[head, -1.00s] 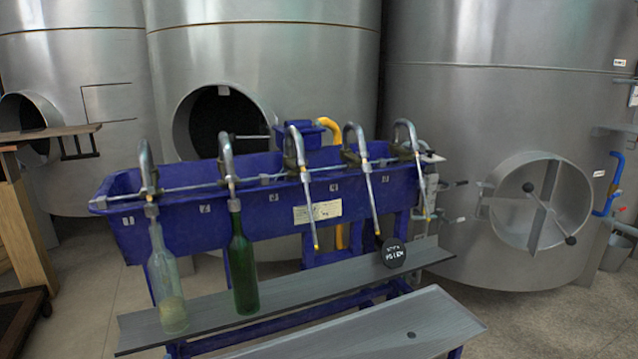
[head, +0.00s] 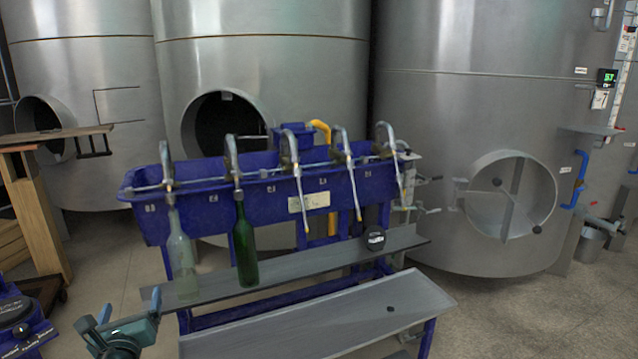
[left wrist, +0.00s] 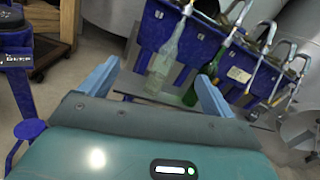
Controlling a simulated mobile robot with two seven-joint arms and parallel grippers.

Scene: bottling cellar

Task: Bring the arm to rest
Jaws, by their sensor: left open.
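My left gripper (head: 130,306) is at the lower left of the head view, in front of the filler's left end and apart from it. In the left wrist view its two blue fingers (left wrist: 155,90) stand wide apart with nothing between them. Beyond them are a clear bottle (head: 181,262) and a green bottle (head: 245,250). Both stand upright on the filler's grey shelf (head: 320,272) under the first two spouts. My right gripper is in neither view.
The blue filler trough (head: 262,199) carries several curved spouts. A round black disc (head: 375,239) stands near the shelf's right end. A lower grey bench (head: 330,322) is in front. A blue device (head: 22,325) is at the lower left edge. Steel tanks (head: 470,110) stand behind.

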